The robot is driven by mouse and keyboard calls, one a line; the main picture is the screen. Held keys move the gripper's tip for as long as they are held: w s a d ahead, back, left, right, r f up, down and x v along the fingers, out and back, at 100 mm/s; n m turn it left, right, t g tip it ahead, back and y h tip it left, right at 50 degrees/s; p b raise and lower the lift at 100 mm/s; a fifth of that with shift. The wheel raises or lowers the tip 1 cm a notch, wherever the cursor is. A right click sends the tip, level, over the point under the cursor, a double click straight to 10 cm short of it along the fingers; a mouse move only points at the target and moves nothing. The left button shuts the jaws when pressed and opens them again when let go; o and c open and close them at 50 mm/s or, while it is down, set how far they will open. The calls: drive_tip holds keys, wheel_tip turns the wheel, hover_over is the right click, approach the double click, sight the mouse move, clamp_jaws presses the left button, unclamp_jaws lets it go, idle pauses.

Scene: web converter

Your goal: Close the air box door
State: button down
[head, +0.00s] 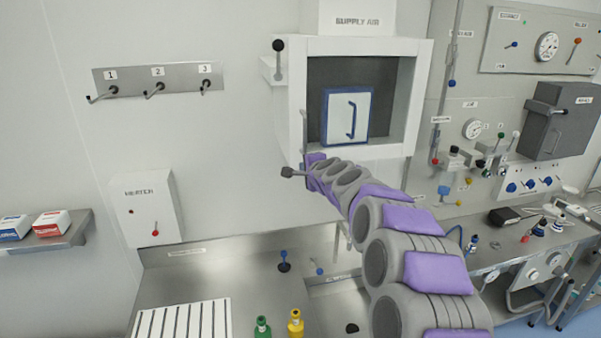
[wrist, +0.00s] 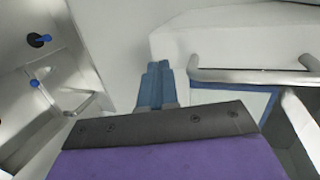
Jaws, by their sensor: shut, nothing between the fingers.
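The air box (head: 425,70) is a white box on the wall under a "SUPPLY AIR" label. Its front is open and its dark inside shows. A blue-framed white panel (head: 347,117) with a blue handle stands inside it. I cannot clearly tell the air box door from the box's left side (head: 288,115), which is seen nearly edge-on. A metal bar handle (wrist: 250,76) shows at the right of the wrist view, beside a blue-edged panel (wrist: 235,97). My gripper (wrist: 157,70) is shut and empty, left of that handle and apart from it. The arm hides it in the head view.
Black-knobbed levers (head: 278,46) stick out at the box's upper and lower left (head: 287,172). A steel bench (head: 200,270) with green (head: 262,328) and yellow (head: 296,324) bottles lies below. A heater box (head: 147,208) hangs left. Wall between it and the air box is clear.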

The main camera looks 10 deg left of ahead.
drive_tip(key=b+v, duration=0.1)
drive_tip(key=v, duration=0.8)
drive_tip(key=s+d+f+n+g+b, duration=0.25)
drive_tip(key=s+f+n+b, duration=0.2)
drive_tip(key=s+f, duration=0.55)
drive_tip(key=s+d+f+n+g+b, duration=0.1)
drive_tip(key=s+f+n+g+b, duration=0.4)
drive_tip(key=s, duration=0.8)
drive_tip(key=s+d+f+n+g+h+b, duration=0.1)
drive_tip(key=s+d+f+g+h+b, duration=0.1)
drive_tip(key=s+d+f, duration=0.4)
drive_tip(key=s+d+f+n+g+h+b, duration=0.1)
drive_tip(key=s+d+f, duration=0.5)
drive_tip(key=s, duration=0.9)
drive_tip(key=s+d+f+n+g+h+b, duration=0.1)
drive_tip(key=s+d+f+g+h+b, duration=0.2)
drive_tip(key=s+d+f+b, duration=0.3)
drive_tip(key=s+f+g, duration=0.1)
drive_tip(key=s+f, duration=0.3)
drive_tip(key=s, duration=0.1)
drive_tip(key=shift+s+d+f+h+b, duration=0.15)
drive_tip(key=shift+s+d+h+b, duration=0.05)
drive_tip(key=shift+s+h+b, duration=0.15)
drive_tip(key=shift+a, duration=0.1)
